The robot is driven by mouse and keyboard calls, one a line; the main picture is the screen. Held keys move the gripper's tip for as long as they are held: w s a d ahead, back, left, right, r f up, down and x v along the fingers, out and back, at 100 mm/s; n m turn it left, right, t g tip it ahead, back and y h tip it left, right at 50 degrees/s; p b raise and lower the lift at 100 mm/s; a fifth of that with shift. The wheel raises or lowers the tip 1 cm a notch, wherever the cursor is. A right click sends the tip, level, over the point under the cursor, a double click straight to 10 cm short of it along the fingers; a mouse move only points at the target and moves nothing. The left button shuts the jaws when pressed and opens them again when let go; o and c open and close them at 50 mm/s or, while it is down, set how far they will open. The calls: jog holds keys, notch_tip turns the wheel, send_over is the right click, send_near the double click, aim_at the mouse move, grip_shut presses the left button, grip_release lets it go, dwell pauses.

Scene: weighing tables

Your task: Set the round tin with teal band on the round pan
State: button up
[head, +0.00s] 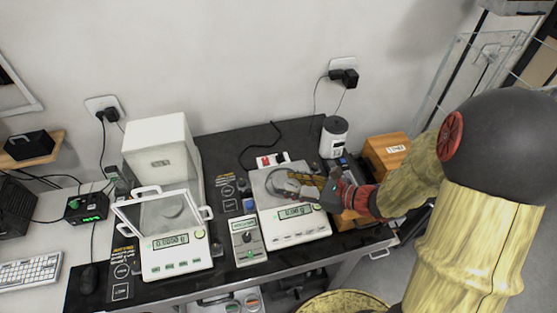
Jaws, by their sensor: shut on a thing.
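The round pan (273,179) is a grey metal disc on top of the right-hand white balance (287,232). My gripper (296,189) reaches in from the right, low over the pan's right side, and is shut on a small greyish thing at its fingertips. I take this to be the round tin; the fingers hide most of it and no teal band can be made out. Whether it touches the pan cannot be told.
A second balance (177,262) with a glass draft shield stands left. A small grey meter (248,240) sits between the balances. A white canister (334,137) and wooden box (386,152) stand behind and right of my gripper.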

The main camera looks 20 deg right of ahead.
jog(key=w+f+b, duration=0.2)
jog(key=w+f, duration=0.2)
jog(key=w, duration=0.5)
jog(key=b, duration=0.1)
send_over(283, 180)
jog(key=f, duration=0.5)
jog(key=shift+s, duration=0.25)
jog(key=shift+w+f, duration=0.25)
jog(key=shift+f, duration=0.1)
jog(key=shift+d+f+b, duration=0.1)
jog(key=shift+f+b, duration=0.55)
jog(key=shift+f, duration=0.8)
jog(key=shift+f, duration=0.2)
jog(key=o, duration=1.2)
jog(key=shift+c, duration=0.2)
jog(key=shift+r, duration=0.1)
